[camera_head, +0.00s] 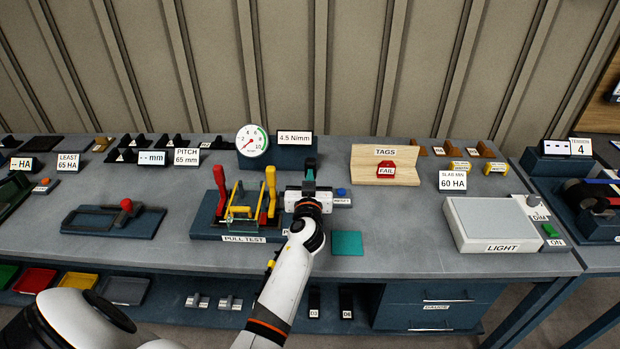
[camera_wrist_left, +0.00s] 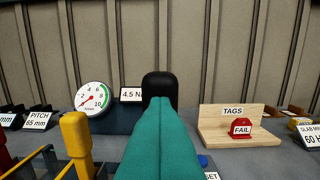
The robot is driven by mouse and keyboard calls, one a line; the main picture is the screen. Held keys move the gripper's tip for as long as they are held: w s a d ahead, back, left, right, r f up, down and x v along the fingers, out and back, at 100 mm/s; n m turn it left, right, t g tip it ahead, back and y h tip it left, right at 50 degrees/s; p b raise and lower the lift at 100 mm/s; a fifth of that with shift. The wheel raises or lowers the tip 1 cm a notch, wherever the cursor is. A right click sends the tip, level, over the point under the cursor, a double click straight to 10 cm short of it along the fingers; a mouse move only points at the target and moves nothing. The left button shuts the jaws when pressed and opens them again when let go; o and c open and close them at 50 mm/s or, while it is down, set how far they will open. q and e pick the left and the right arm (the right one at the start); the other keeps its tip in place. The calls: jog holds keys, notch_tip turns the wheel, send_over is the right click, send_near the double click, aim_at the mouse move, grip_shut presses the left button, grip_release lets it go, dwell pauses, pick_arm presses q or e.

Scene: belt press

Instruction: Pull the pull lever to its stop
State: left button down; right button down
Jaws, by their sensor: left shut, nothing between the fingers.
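The pull test fixture (camera_head: 215,232) stands on the bench, with red and yellow upright handles and a yellow frame. A black upright handle (camera_head: 311,162), which looks like the pull lever, stands at its right; its rounded top also shows in the left wrist view (camera_wrist_left: 160,84). My left gripper (camera_head: 309,177) is in front of this handle, its teal fingers shut together with nothing between them. In the left wrist view the fingers (camera_wrist_left: 160,110) hide the handle's lower part. I cannot tell whether they touch it. My right gripper is not in view.
A dial gauge (camera_head: 252,141) and a 4.5 N/mm sign (camera_head: 294,138) stand behind. The blue reset button (camera_head: 341,192) is just right of my gripper. A teal pad (camera_head: 347,243) lies in front. The wooden tag stand (camera_head: 386,167) and light box (camera_head: 490,224) are farther right.

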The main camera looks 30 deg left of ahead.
pick_arm(q)
jog(key=shift+r, duration=0.1)
dwell(0.8)
jog(key=c, duration=1.5)
grip_release()
jog(key=o, duration=0.4)
jog(key=shift+w, duration=0.1)
